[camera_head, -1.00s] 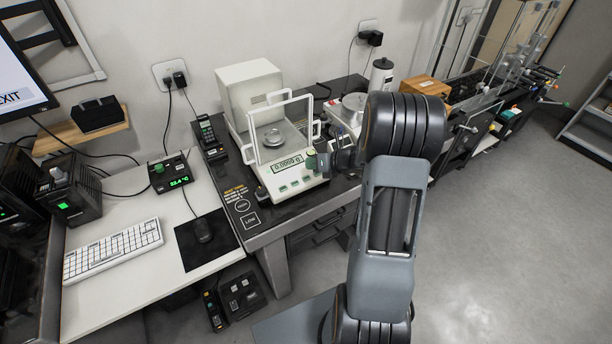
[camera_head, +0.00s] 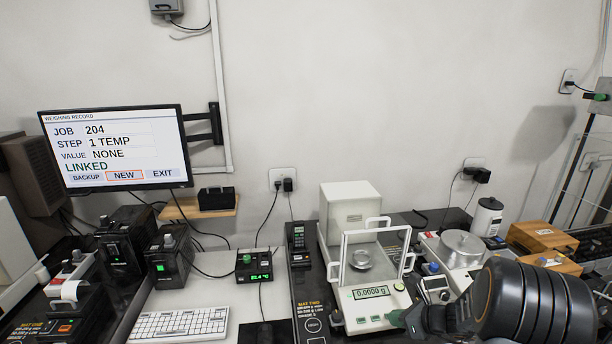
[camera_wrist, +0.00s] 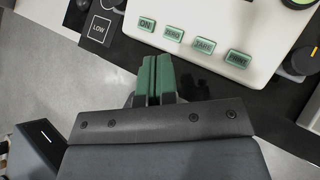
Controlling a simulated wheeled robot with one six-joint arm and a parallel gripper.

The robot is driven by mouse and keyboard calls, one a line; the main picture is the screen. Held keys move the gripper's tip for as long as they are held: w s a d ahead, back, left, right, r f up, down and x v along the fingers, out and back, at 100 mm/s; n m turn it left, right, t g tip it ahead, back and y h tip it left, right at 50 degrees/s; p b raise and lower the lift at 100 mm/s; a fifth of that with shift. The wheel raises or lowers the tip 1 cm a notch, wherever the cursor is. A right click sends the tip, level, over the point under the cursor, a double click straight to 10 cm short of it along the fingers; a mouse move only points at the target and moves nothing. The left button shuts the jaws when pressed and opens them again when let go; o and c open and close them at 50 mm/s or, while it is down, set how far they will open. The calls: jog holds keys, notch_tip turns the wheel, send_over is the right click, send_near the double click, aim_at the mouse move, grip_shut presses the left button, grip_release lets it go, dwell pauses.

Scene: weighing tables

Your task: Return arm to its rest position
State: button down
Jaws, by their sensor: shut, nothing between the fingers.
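My gripper shows in the wrist view (camera_wrist: 155,80), its two green fingers together with nothing between them. It is just in front of the buttons of the analytical balance (camera_head: 372,290), apart from them as far as I can tell. In the head view my gripper (camera_head: 396,318) shows only partly at the balance's lower front corner, and my arm fills the lower right. The balance reads 0.0000 g. Its button panel (camera_wrist: 205,22) shows ON, ZERO, TARE and PRINT keys in the wrist view.
A monitor (camera_head: 116,148) on the left wall shows a weighing record. A keyboard (camera_head: 180,324), a temperature display (camera_head: 254,265) and a handset (camera_head: 298,238) stand left of the balance. A second scale (camera_head: 461,247) and wooden boxes (camera_head: 541,237) crowd the right.

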jog(key=s+a+r+n+g+h, duration=0.1)
jog(key=s+a+r+n+h, duration=0.1)
jog(key=s+r+n, duration=0.3)
jog(key=s+a+r+n+g+h, duration=0.1)
jog(key=s+a+r+n+h, duration=0.2)
jog(key=s+n, duration=0.4)
jog(key=s+a+r+n+g+h, duration=0.1)
jog(key=s+a+r+n, duration=0.4)
jog(key=n, duration=1.2)
notch_tip(320, 180, up, 2)
jog(key=shift+s+r+h, duration=0.1)
jog(key=shift+s+h, duration=0.5)
jog(key=shift+h, duration=0.2)
